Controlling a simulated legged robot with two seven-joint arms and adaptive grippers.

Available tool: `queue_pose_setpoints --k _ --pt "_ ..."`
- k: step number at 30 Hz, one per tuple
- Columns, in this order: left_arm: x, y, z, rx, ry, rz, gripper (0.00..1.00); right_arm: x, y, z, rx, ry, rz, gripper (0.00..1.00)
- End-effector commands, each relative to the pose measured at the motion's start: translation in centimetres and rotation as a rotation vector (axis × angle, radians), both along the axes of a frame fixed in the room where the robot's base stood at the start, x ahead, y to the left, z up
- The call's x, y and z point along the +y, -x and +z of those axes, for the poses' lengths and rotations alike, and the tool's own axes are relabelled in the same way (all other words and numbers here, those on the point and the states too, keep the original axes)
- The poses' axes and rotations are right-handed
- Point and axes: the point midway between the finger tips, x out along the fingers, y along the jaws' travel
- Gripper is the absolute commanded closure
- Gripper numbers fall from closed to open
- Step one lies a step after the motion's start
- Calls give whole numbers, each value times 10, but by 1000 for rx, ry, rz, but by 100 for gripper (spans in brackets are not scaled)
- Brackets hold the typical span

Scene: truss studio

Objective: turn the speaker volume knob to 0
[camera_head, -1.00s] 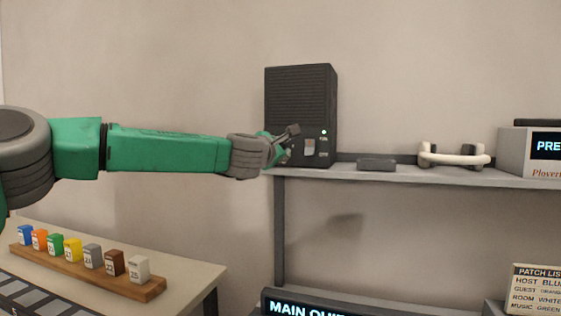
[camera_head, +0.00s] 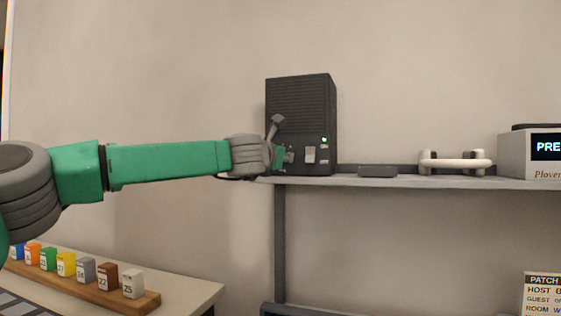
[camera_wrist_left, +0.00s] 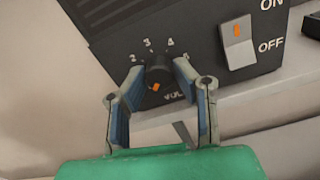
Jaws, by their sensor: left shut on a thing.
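The dark speaker (camera_head: 302,110) stands on the grey shelf, with a lit green light on its front. Its black volume knob (camera_wrist_left: 159,72) sits between my left gripper's fingers (camera_wrist_left: 158,82) in the left wrist view. The gripper is shut on the knob, one blue-padded finger on each side. The knob's orange mark points downward and slightly left, toward the VOL label, which is partly hidden. The numbers 2, 3 and 4 show above the knob. In the head view my left gripper (camera_head: 281,148) is at the speaker's lower left front and hides the knob. My right gripper is not in view.
A rocker switch (camera_wrist_left: 237,42) marked ON and OFF is right of the knob. Along the shelf (camera_head: 420,182) are a small dark box (camera_head: 377,171), a white handle-like piece (camera_head: 455,161) and a display unit (camera_head: 530,155). Coloured blocks stand on a wooden strip (camera_head: 120,297) at lower left.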

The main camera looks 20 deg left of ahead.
Motion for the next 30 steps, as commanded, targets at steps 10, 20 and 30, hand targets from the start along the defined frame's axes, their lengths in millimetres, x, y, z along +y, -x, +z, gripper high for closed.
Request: queue_pose_setpoints --k 10,20,30 --pt "-2 -1 -8 13 7 -3 100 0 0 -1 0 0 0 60" --pt "-1 0 -4 7 7 -1 56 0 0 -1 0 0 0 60" --pt "1 15 -1 3 7 -2 56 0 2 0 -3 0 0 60"
